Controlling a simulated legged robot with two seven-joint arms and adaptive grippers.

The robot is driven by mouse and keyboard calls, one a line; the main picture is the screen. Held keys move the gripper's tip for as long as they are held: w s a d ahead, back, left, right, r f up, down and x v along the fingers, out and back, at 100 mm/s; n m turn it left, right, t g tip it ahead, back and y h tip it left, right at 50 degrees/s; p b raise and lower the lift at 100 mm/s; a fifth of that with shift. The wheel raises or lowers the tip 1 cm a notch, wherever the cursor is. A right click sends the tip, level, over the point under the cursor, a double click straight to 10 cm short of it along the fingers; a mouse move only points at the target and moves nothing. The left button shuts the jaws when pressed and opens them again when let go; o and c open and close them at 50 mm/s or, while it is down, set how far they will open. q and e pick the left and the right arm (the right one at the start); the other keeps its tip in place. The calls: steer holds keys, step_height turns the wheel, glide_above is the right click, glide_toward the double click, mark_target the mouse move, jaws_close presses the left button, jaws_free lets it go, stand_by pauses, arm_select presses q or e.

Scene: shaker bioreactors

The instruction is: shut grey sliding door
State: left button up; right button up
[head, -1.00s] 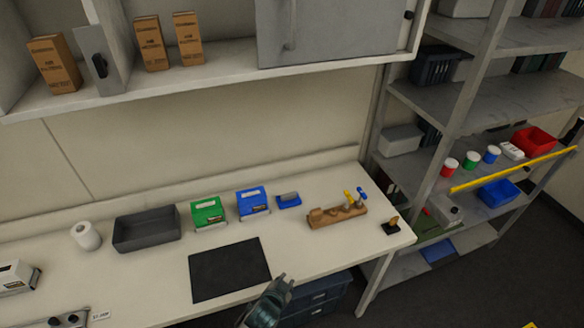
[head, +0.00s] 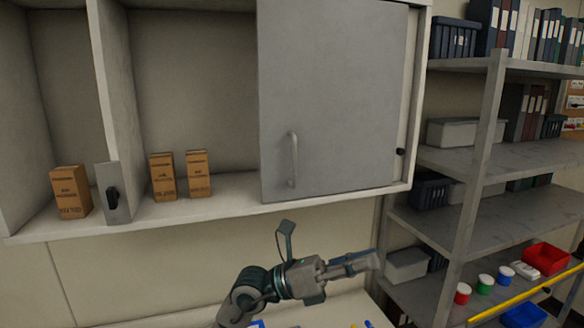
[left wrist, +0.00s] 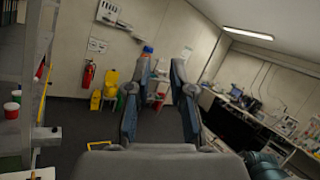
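The grey sliding door (head: 345,90) covers the right part of the wall cabinet in the head view. Its vertical bar handle (head: 293,158) is near the door's lower left edge. The cabinet is open to the left of the door. My left gripper (head: 372,261) is below the door and cabinet, pointing right, apart from the handle. In the left wrist view its two fingers (left wrist: 158,95) are spread with nothing between them. My right gripper is not in view.
Several brown boxes (head: 163,177) and a small grey panel with a black knob (head: 113,194) stand on the open cabinet's bottom shelf (head: 228,196). A grey shelf rack (head: 470,215) with bins and binders stands at right. The bench below is mostly out of view.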

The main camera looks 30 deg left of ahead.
arm_select(q)
steer(key=a+r+t+y, duration=0.4)
steer(key=a+r+y, duration=0.2)
steer(key=y, duration=0.1)
steer(key=n+t+y, duration=0.4)
steer(key=n+y, duration=0.3)
steer(key=y, duration=0.4)
glide_toward(293, 152)
steer(key=w+p, duration=0.1)
steer(key=w, duration=0.2)
steer(key=w+d+p, duration=0.1)
steer(key=w, duration=0.2)
steer(key=w+p, duration=0.2)
steer(key=w, duration=0.1)
steer(key=shift+w+d+f, duration=0.1)
steer(key=shift+w+d, duration=0.2)
steer(key=shift+w, duration=0.05)
steer(key=shift+w+a+f, duration=0.1)
steer(key=shift+w+a, duration=0.1)
steer(key=shift+w, duration=0.3)
steer(key=shift+a, duration=0.15)
steer(key=c, duration=0.3)
steer(key=shift+d, duration=0.25)
jaws_close()
